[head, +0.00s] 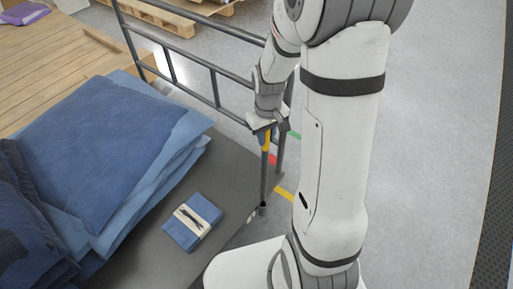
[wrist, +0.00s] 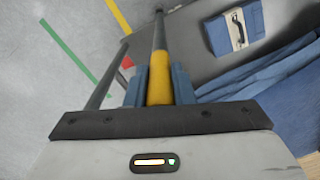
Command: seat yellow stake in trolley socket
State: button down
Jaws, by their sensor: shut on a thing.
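The yellow stake is a thin upright pole with a yellow band (head: 266,141) and a dark shaft below it. My gripper (head: 267,127) is shut on the stake near its top, at the trolley's corner. In the wrist view the yellow band (wrist: 159,80) sits between the two blue finger pads of my gripper (wrist: 159,86), and the grey shaft runs away from them. The trolley's dark deck (head: 150,247) lies below. The stake's lower end is close to the small dark socket (head: 262,210) at the deck's edge. I cannot tell whether it is inside.
The trolley's grey rail frame (head: 215,88) stands just behind the stake. Blue folded cloth (head: 110,125) is piled on the deck's left, and a small banded blue bundle (head: 192,221) lies nearer the stake. Wooden pallets (head: 165,18) are at the back. Floor (head: 430,120) on the right is clear.

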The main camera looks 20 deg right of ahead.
aim_at(266, 142)
jog(key=shift+f, duration=1.5)
jog(key=shift+f+b, duration=0.1)
jog(key=shift+b, duration=0.25)
